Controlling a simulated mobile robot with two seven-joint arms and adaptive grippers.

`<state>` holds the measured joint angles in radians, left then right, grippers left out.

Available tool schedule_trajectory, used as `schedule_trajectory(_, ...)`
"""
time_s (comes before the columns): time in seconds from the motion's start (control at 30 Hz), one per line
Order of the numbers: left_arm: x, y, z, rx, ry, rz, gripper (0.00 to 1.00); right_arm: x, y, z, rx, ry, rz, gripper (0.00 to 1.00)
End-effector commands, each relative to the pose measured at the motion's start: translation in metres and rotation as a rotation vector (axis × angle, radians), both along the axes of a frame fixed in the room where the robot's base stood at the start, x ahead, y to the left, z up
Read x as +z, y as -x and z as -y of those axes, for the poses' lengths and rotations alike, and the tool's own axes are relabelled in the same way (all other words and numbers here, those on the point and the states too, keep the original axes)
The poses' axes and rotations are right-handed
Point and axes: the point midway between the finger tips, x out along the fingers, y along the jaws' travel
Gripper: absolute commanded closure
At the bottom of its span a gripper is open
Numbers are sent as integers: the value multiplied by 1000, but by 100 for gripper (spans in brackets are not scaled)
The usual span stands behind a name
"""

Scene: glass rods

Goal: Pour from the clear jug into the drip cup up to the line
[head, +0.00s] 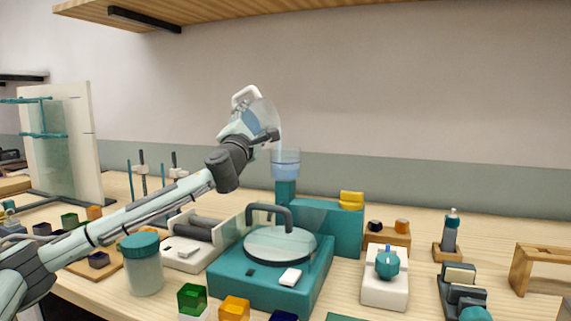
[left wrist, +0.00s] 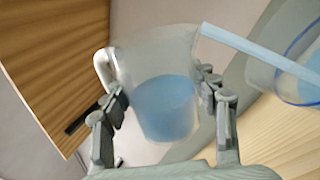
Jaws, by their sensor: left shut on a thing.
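The clear jug (head: 262,112) is tilted high above the bench, its white handle at the upper left and blue liquid inside. It also shows in the left wrist view (left wrist: 150,62). My left gripper (head: 262,137) is shut on the jug, one finger on each side. A pale blue stream (left wrist: 240,43) runs from the jug's lip to the drip cup (left wrist: 279,76). In the head view the clear drip cup (head: 286,163) stands below and right of the jug, atop a teal post. My right gripper is out of view.
A teal machine (head: 263,284) with a round plate and dark handle stands in front of the cup. A teal-lidded jar (head: 143,270) stands under my left arm. Coloured cubes lie in front; a white-based device (head: 385,288) stands right. Space above the bench is open.

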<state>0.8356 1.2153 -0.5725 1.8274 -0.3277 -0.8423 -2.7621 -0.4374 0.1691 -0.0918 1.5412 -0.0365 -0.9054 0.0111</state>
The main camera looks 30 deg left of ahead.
Motion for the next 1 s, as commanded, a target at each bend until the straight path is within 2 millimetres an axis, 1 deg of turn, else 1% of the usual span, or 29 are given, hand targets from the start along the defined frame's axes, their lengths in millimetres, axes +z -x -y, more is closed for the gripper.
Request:
schedule_trajectory(0.43, 1, 0, 0, 0, -2, 2, 82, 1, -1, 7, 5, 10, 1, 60)
schedule_trajectory(0.6, 4, 0, 0, 1, -40, -7, 82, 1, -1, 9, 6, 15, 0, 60)
schedule_trajectory(1.0, 4, 0, 1, 0, -44, -8, 82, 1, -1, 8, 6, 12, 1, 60)
